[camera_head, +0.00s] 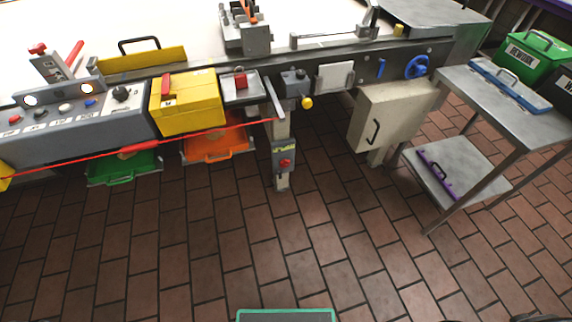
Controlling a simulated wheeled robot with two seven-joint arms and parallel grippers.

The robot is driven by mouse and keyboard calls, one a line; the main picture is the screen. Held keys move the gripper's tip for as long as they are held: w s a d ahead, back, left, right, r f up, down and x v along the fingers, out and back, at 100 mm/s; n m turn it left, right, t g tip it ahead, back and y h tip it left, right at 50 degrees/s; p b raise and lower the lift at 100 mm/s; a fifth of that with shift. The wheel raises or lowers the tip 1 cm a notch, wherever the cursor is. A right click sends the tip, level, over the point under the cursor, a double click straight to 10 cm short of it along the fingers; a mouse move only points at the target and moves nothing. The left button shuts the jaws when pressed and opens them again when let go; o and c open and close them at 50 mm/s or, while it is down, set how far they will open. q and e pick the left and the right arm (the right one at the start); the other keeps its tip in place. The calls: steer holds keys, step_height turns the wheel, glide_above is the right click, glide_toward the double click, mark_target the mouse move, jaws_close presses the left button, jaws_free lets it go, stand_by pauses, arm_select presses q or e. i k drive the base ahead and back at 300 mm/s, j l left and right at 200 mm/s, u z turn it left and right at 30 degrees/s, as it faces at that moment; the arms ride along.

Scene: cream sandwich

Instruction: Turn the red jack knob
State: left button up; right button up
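A red knob (285,162) sits on the front of a small grey box (283,154) with a yellow label, fixed to a grey leg below the machine's front edge. This looks like the jack knob, but the label is too small to read. Another red knob (38,48) tops a grey bracket at the upper left, and a red part (240,80) sits on a small metal tray. Neither of my grippers is in view.
A red cord (220,128) runs across the machine's front. Green (124,168) and orange (215,146) bins hang below it. A beige box (395,112) and a steel cart (455,175) stand right of the leg. The tiled floor (200,250) in front is clear.

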mark_target(284, 163)
steer(key=i+u, duration=0.15)
steer(key=u, duration=0.25)
steer(key=i+u, duration=0.1)
steer(key=u, duration=0.3)
steer(key=i+u, duration=0.15)
steer(key=u, duration=0.2)
